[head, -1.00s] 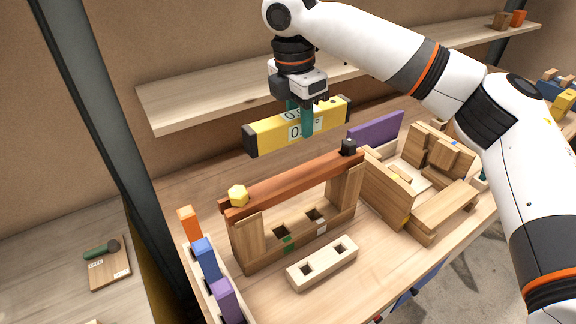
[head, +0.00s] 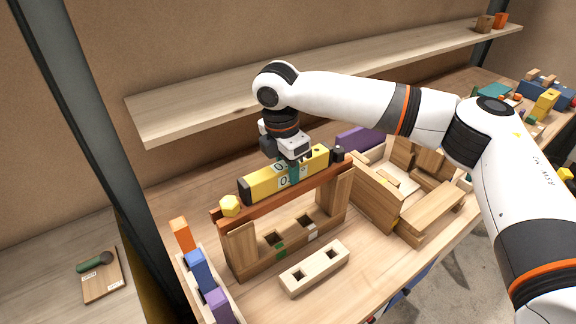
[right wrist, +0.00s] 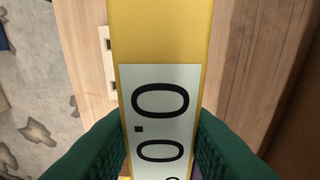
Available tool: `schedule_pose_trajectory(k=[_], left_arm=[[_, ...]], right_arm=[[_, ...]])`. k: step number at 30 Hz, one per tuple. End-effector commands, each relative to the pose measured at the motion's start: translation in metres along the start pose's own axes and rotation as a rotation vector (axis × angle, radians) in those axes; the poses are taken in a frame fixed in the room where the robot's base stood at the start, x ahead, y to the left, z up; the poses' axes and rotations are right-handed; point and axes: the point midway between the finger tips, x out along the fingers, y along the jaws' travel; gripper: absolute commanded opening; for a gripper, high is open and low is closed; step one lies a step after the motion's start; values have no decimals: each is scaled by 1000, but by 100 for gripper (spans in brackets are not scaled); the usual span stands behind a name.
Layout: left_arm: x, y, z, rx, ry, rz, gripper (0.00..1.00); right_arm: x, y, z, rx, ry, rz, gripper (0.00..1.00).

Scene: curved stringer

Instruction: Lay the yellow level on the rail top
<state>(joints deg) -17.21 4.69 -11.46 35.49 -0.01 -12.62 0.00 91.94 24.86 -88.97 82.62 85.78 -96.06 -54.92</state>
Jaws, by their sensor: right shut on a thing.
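The yellow level (head: 262,186) has black ends and a white "0.0" label. My right gripper (head: 294,176) is shut on its middle, with green fingers on both sides. The level lies lengthwise along the reddish-brown rail (head: 272,206), at or just above its top; I cannot tell whether it touches. In the right wrist view the level (right wrist: 160,35) fills the middle between the green fingers. My left gripper is not in view.
The rail rests on wooden posts in a slotted base (head: 262,260). A pale two-hole block (head: 314,268) lies in front. Orange, blue and purple blocks stand in a rack (head: 186,283) at left. A wooden assembly (head: 410,222) stands at right, and a shelf (head: 180,117) runs behind.

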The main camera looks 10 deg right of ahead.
Motion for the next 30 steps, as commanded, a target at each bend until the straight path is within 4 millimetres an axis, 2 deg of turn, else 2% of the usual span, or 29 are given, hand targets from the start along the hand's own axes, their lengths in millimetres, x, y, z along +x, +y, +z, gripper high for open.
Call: schedule_pose_trajectory(k=[2, 3, 6, 7, 16, 19, 23, 30], left_arm=[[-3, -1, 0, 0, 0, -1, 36], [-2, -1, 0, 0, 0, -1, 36], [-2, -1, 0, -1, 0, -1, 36], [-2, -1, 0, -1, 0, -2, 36], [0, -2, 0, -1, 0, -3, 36], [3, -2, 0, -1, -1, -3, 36], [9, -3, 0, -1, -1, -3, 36], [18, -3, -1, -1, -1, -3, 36]], right_arm=[[1, 0, 0, 0, -1, 1, 2], [2, 0, 0, 0, -1, 1, 34], [2, 0, 0, 0, 0, 1, 50], [2, 0, 0, 0, 0, 1, 52], [1, 0, 0, 0, 0, -1, 52], [-7, -1, 0, 0, 0, -3, 52], [-29, -1, 1, -1, 0, -5, 52], [-82, -1, 1, 0, -1, -4, 52]])
